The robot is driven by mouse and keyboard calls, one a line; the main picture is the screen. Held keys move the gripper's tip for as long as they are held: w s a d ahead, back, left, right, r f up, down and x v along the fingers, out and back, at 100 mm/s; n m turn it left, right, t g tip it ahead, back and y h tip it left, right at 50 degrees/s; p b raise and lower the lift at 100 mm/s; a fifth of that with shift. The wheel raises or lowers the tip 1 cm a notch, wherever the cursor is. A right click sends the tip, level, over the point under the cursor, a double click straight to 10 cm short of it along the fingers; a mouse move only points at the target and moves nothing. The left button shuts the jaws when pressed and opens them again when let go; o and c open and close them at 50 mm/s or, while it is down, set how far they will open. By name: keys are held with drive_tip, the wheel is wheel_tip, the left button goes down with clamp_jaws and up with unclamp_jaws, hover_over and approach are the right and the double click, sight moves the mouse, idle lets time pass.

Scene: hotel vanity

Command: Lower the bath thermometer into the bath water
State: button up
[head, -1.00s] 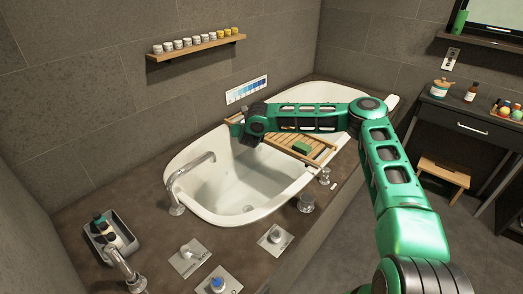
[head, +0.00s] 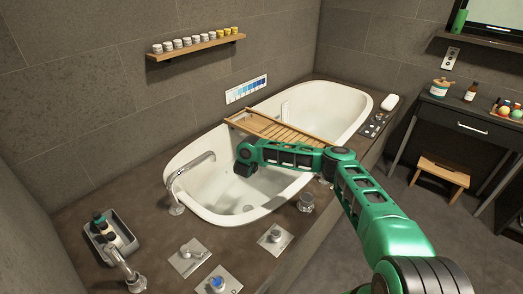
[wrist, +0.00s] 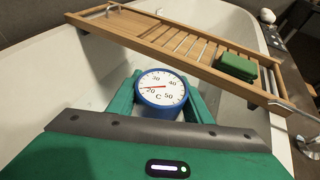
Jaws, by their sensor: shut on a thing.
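The bath thermometer (wrist: 162,88) has a round white dial with a red needle and a blue body. It shows in the wrist view between the green fingers of my gripper (wrist: 162,84), which is shut on it with the dial facing the camera. In the head view my gripper (head: 244,168) hangs over the near part of the white bathtub (head: 212,205), on the near side of the wooden tray; the thermometer is hidden there. The tub's drain shows, but I cannot make out a water surface or whether the thermometer touches it.
The wooden tray (head: 268,125) spans the tub; the wrist view shows a green block (wrist: 236,66) on it. A curved faucet (head: 190,175) reaches over the tub's left rim. A colour chart (head: 246,89) hangs on the wall.

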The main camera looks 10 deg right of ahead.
wheel_tip(320, 180, down, 20)
drive_tip(key=shift+r, duration=0.2)
idle(1.1)
drive_tip(key=o, duration=1.2)
drive_tip(key=shift+r, duration=0.1)
drive_tip(key=s+a+r, duration=0.2)
drive_tip(key=a+r, duration=0.1)
drive_tip(key=s+a+r, duration=0.2)
drive_tip(key=a+r, duration=0.1)
drive_tip(key=r, duration=0.1)
drive_tip(key=s+a+r, duration=0.2)
drive_tip(key=a+r, duration=0.1)
drive_tip(key=a, duration=0.1)
drive_tip(key=shift+r, duration=0.35)
